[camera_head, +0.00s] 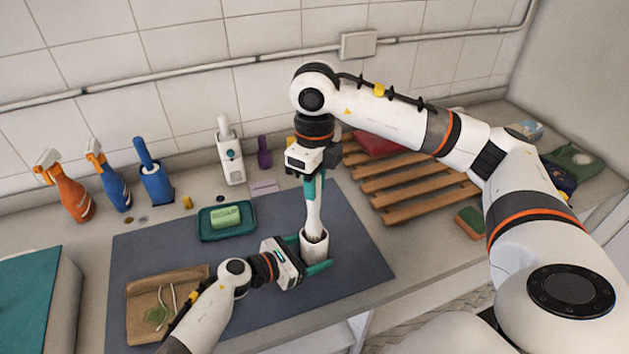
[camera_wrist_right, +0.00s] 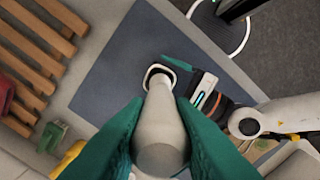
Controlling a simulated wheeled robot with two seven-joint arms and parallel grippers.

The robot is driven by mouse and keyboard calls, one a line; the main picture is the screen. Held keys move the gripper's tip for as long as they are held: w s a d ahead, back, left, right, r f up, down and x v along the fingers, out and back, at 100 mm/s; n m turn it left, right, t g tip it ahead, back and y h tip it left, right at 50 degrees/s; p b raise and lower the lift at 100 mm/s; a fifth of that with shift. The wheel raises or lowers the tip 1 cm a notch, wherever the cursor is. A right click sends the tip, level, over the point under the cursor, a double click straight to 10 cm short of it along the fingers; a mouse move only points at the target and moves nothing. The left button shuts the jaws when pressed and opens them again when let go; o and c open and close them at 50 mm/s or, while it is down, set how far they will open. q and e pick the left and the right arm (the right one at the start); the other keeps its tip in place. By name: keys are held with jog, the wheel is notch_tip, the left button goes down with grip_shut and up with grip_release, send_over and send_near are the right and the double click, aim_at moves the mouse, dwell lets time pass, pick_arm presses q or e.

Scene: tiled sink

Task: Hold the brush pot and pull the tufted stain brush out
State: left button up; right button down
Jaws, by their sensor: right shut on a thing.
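The white brush pot (camera_head: 315,247) stands on the grey mat. The tufted stain brush (camera_head: 313,212) is upright, its white handle reaching down into the pot's mouth; its tuft is hidden. My right gripper (camera_head: 313,186) points down from above, shut on the brush handle. In the right wrist view the handle (camera_wrist_right: 159,125) lies between the teal fingers, and its lower end enters the dark opening of the pot (camera_wrist_right: 158,70). My left gripper (camera_head: 305,254) comes from the left with a teal finger on either side of the pot; whether they press on it is unclear.
A wooden rack (camera_head: 410,187) is to the right. The mat (camera_head: 355,250) is clear right of the pot.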

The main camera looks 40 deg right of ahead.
pick_arm(q)
jog(key=shift+w+a+r, duration=0.1)
jog(key=shift+a+r, duration=0.05)
jog(key=shift+a, duration=0.5)
jog(key=v, duration=1)
jog(key=shift+a+r, duration=0.1)
jog(key=shift+a, duration=0.1)
jog(key=shift+a+r, duration=0.1)
jog(key=shift+r, duration=0.1)
jog(key=shift+r+p, duration=0.95)
jog(key=shift+p, duration=0.15)
pick_arm(e)
jog(key=shift+r, duration=1.95)
